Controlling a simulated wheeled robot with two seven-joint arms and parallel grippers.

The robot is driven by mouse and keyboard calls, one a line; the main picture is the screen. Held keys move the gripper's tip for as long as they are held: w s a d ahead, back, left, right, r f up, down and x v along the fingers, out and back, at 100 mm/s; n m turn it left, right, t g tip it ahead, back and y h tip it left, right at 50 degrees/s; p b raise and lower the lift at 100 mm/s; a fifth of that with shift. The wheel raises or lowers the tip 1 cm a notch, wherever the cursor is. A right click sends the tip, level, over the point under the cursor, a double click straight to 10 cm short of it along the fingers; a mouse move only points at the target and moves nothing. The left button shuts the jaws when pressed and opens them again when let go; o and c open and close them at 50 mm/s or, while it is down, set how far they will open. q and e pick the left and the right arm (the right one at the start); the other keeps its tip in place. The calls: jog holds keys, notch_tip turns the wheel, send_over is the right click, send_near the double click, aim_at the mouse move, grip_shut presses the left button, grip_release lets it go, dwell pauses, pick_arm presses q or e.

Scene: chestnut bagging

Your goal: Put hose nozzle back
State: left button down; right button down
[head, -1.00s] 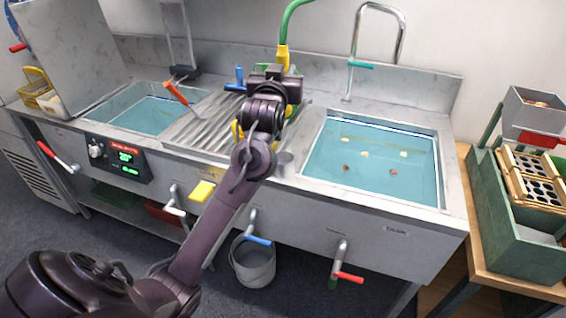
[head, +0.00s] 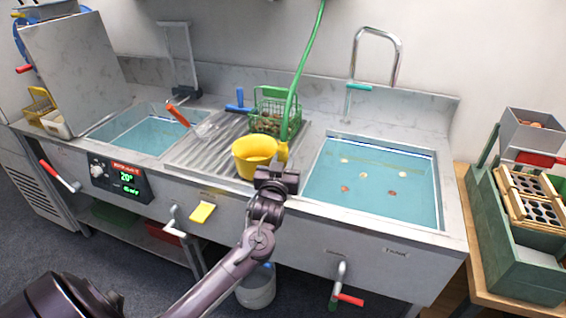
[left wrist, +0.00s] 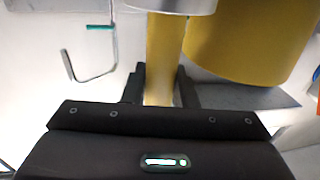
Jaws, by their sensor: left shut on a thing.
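The yellow hose nozzle (head: 283,152) is at the end of the green hose (head: 298,75), between the yellow cup and the right basin. My left gripper (head: 276,172) is shut on it. In the left wrist view the yellow nozzle (left wrist: 163,62) runs between the two fingers (left wrist: 160,85). Its far end meets a pale grey round part (left wrist: 172,5) at the top edge; I cannot tell whether it is inside or behind that part. In the head view my gripper hides this spot. My right gripper is not in view.
The right basin (head: 372,222) holds water and several floating pieces. A faucet (head: 397,55) stands behind.

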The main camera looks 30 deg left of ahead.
pick_arm(q)
jog(key=shift+f, duration=0.35)
jog(key=shift+f, duration=0.15)
jog(key=c, duration=1.2)
grip_release()
jog(key=shift+o, duration=0.2)
jog(key=shift+r, duration=0.2)
jog(key=b+v, duration=0.1)
jog(key=v, duration=1.1)
jog(key=shift+b, duration=0.3)
